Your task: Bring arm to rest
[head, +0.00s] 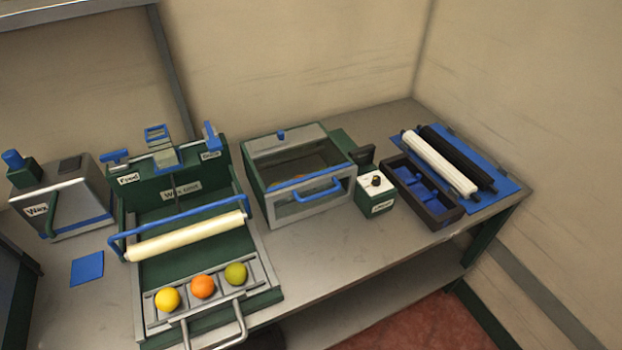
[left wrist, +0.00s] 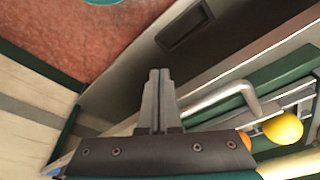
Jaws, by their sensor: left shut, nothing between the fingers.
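My left gripper (left wrist: 156,100) shows in the left wrist view with its two fingers together, shut and empty. It points past the table's front edge, with the floor beyond it. Neither of my arms shows in the head view. In the head view a yellow fruit (head: 167,299), an orange fruit (head: 203,286) and a green fruit (head: 236,274) sit in a row in the front tray (head: 270,270) of the wax unit. In the left wrist view the yellow fruit (left wrist: 283,129) shows at the right, and the orange one is mostly hidden behind the gripper body.
The wax unit has a cream roller (head: 185,236) and a metal front handle (head: 240,325). A glass-fronted box (head: 310,205), a small white-faced control box (head: 376,190), a dark divided tray (head: 436,210) and a blue mat (head: 505,187) stand to the right. A blue square (head: 87,268) lies left.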

